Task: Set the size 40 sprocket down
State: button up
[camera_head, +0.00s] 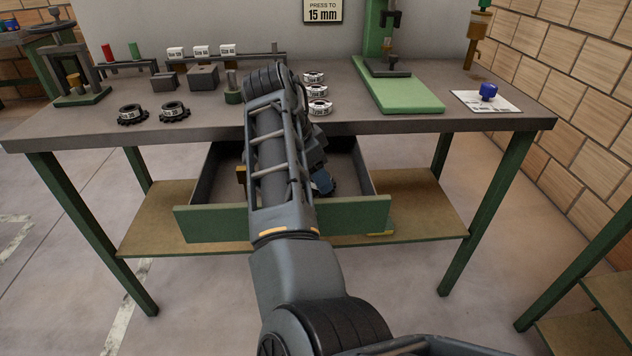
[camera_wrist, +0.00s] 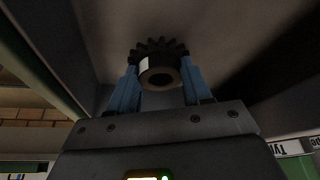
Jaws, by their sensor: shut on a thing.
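A dark toothed sprocket (camera_wrist: 160,64) with a pale patch on its hub is between the blue fingers of my gripper (camera_wrist: 159,78) in the wrist view. My gripper is shut on it; its size marking cannot be read. In the head view my arm reaches over the open drawer (camera_head: 349,215), and a blue finger (camera_head: 323,183) shows low beside the arm, at the drawer. The held sprocket is not clearly visible there.
Three white-labelled ring parts (camera_head: 319,107) lie right of my arm on the bench (camera_head: 440,122). White size signs (camera_head: 201,50) stand on a rail behind grey blocks (camera_head: 203,77).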

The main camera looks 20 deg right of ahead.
jog(key=shift+f, duration=1.05)
jog(key=shift+f, duration=0.15)
jog(key=o, duration=1.2)
jog(key=v, duration=1.2)
